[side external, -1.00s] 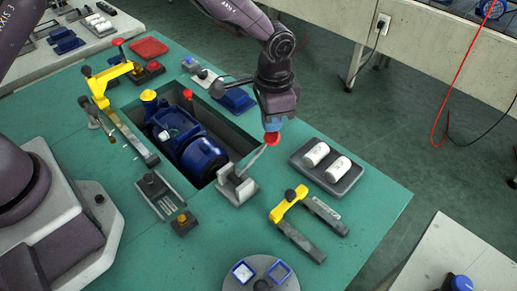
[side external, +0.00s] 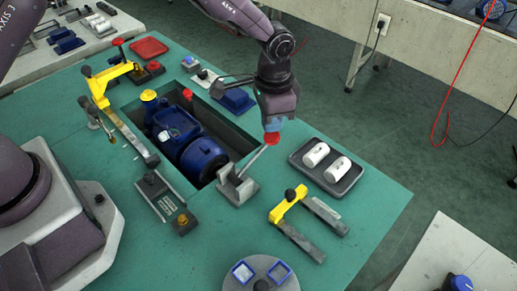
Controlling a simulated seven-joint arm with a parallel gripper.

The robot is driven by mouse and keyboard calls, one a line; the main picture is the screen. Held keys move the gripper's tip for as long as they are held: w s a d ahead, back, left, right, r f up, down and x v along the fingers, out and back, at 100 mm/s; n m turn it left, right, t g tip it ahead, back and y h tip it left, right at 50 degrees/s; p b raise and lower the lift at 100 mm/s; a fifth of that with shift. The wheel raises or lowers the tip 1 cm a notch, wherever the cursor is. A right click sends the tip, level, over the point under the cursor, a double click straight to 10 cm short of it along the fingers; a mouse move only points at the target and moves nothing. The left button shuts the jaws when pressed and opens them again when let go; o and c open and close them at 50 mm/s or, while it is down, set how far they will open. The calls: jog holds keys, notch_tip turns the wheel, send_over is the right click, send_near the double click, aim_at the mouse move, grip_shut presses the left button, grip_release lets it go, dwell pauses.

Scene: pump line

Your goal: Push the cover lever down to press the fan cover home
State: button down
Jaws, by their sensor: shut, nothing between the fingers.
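The cover lever is a thin grey rod with a red knob (side external: 272,139). It slants up and to the right from a grey bracket (side external: 237,186) at the pit's near right edge. My gripper (side external: 273,124) is shut and empty, pointing down at the red knob; whether they touch I cannot tell. The blue pump unit (side external: 176,122) lies in the pit, and its round blue end (side external: 204,158), apparently the fan cover, faces the bracket. The gap between this end and the bracket is too small to judge.
A tray with two white cylinders (side external: 340,168) lies right of the lever. A yellow-handled clamp (side external: 290,202) stands in front, and another yellow clamp (side external: 110,78) is at the pit's left. A blue block (side external: 235,100) lies behind the pit. The right table corner is clear.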

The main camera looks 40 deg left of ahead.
jog(key=shift+f, duration=0.15)
jog(key=shift+f, duration=1.2)
